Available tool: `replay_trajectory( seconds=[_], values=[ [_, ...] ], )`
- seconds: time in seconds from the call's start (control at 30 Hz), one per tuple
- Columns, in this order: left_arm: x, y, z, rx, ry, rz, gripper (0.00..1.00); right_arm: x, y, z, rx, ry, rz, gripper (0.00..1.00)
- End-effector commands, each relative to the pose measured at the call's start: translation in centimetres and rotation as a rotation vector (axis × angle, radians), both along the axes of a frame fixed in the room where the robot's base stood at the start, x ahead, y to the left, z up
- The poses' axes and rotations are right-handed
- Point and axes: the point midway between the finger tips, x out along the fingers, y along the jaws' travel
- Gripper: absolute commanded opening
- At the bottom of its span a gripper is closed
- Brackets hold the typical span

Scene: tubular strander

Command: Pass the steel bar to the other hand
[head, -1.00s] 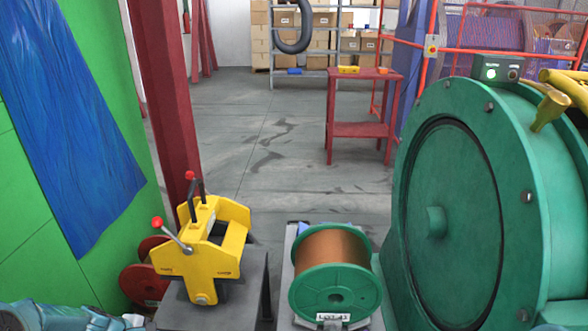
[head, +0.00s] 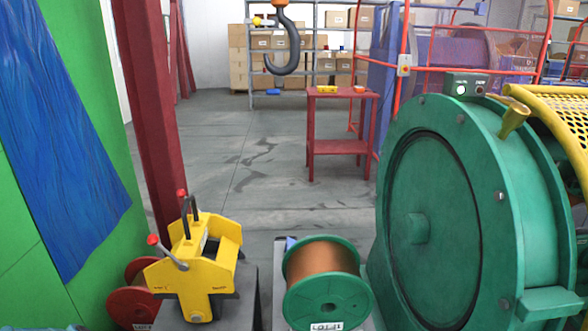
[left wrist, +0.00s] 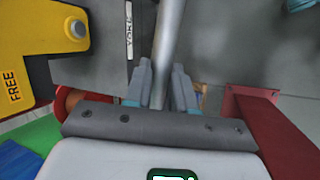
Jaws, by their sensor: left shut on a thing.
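My left gripper (left wrist: 161,88) shows in the left wrist view, its two fingers on either side of a plain grey steel bar (left wrist: 169,38). It is shut on the bar. The bar runs from between the fingers out past the top edge, so its far end is out of sight. My right gripper is in neither view.
A yellow yoke-like fixture (head: 194,285) with red-knobbed levers stands at lower left, beside a copper wire spool (head: 322,270) with green flanges. A large green drum machine (head: 430,220) fills the right. A crane hook (head: 289,50) hangs behind. The middle floor is clear to a red table (head: 341,145).

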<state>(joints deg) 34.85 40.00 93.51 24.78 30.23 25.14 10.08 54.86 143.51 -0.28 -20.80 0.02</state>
Motion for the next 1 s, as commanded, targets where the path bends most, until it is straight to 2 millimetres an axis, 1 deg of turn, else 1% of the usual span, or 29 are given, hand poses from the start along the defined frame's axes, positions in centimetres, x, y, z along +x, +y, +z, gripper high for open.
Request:
replay_trajectory(
  seconds=[0.03,0.17,0.27,0.33,0.43,0.5,0.6,0.7,0.8,0.93,1.0],
  values=[
    [0.5,-0.8,0.8,0.003,-0.004,-0.041,0.00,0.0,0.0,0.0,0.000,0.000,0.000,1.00],
    [1.5,-3.4,2.9,0.004,-0.005,-0.188,0.00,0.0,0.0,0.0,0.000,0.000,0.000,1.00],
    [2.1,-6.1,5.0,0.003,-0.006,-0.337,0.00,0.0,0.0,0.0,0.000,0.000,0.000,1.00],
    [2.3,-8.3,6.8,0.004,-0.006,-0.463,0.00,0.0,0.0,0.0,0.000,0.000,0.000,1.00],
    [2.1,-11.6,9.8,0.006,-0.008,-0.670,0.00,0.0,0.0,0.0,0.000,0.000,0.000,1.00],
    [1.6,-13.7,11.9,0.007,-0.006,-0.817,0.00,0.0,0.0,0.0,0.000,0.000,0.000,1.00],
    [0.6,-16.1,14.6,0.007,-0.006,-1.002,0.00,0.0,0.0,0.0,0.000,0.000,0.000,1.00],
    [-0.4,-17.8,16.8,0.006,-0.005,-1.149,0.00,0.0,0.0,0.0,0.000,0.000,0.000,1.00],
    [-1.4,-19.0,18.7,0.004,-0.004,-1.269,0.00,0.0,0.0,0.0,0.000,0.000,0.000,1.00],
    [-2.6,-20.2,20.9,0.003,-0.003,-1.401,0.00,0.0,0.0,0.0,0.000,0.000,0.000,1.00],
    [-2.7,-20.2,21.9,0.000,0.000,-1.406,0.00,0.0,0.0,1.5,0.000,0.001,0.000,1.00]
  ],
)
